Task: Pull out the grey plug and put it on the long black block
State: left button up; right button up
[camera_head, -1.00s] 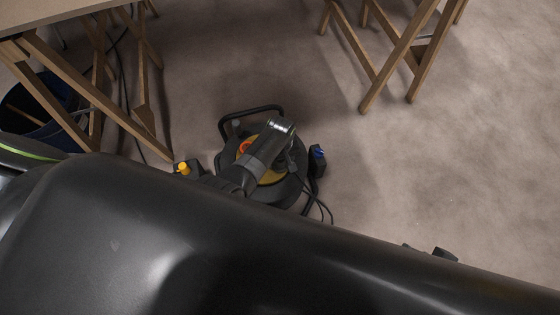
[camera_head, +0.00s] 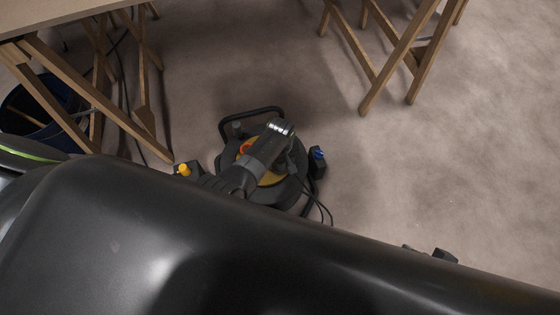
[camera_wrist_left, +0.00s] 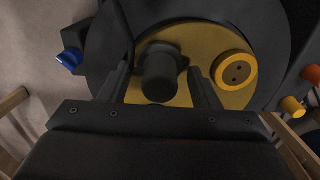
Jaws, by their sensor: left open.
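A dark grey plug (camera_wrist_left: 160,75) stands in the yellow face (camera_wrist_left: 188,58) of a round black cable reel, which shows on the floor in the head view (camera_head: 262,204). My left gripper (camera_wrist_left: 161,72) is open, its fingers on either side of the plug; I cannot tell whether they touch it. In the head view my left arm covers the plug. A black block with a yellow plug (camera_head: 183,169) lies left of the reel, and another with a blue plug (camera_head: 319,153) right of it. I cannot tell which is the long one. My right gripper is not in view.
A yellow two-hole socket (camera_wrist_left: 236,73) sits beside the plug on the reel face. The reel has a black handle (camera_head: 252,110) and loose cables. Wooden trestle legs (camera_head: 85,85) stand at the left and more (camera_head: 400,60) at the upper right. Bare floor lies right of the reel.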

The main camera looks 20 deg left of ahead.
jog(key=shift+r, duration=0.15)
pick_arm(q)
jog(key=shift+c, duration=0.3)
